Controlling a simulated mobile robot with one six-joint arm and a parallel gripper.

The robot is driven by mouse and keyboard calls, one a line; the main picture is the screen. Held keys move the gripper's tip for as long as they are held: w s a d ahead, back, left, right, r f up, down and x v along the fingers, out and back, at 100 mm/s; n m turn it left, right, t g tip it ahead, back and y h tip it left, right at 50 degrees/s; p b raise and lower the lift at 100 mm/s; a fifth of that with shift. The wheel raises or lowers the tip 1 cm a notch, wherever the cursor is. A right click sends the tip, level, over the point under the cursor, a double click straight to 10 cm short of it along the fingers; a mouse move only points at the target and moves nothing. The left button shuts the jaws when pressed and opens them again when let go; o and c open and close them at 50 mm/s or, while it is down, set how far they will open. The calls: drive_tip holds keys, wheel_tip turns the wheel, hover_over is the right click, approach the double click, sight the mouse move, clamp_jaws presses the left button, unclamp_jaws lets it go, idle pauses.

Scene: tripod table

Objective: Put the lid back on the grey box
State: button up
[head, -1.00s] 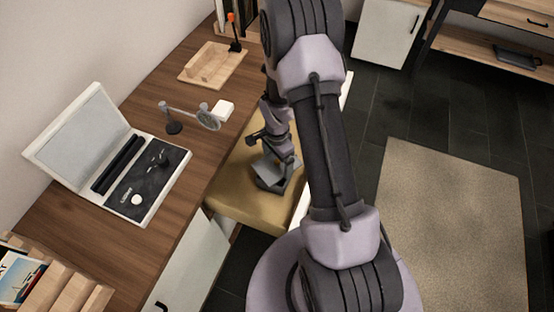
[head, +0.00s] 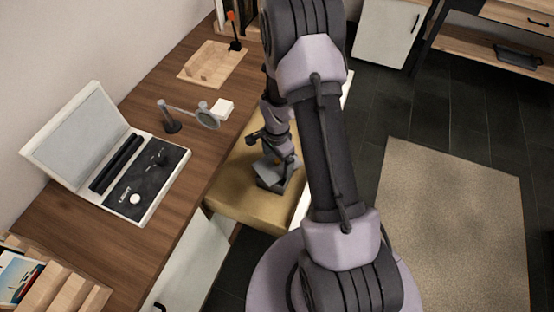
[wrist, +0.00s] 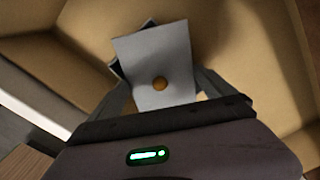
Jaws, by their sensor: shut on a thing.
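The lid (wrist: 158,55) is a light grey square plate with a small brass-coloured knob (wrist: 160,84). My gripper (wrist: 165,92) is shut on the lid, with its fingers at either side of the near part. The grey box (wrist: 118,69) is mostly hidden under the lid; its dark edges show at the left and top, turned relative to the lid. In the head view the box (head: 268,186) stands under my gripper (head: 284,158), with the lid (head: 276,172) looking tilted over it. I cannot tell whether lid and box touch.
The box stands in a tan-lined open drawer (head: 245,205) beside the wooden desk (head: 75,245). On the desk are an open white case (head: 150,190), a magnifier stand (head: 172,122), a small white block (head: 223,107) and a wooden tray (head: 212,62).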

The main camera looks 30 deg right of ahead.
drive_tip(key=o, duration=1)
drive_tip(key=shift+r+p, duration=2.3)
drive_tip(key=shift+r, duration=1.25)
clamp_jaws()
drive_tip(key=shift+f, duration=0.2)
drive_tip(key=shift+f+b, duration=2.2)
drive_tip(key=shift+f, duration=0.1)
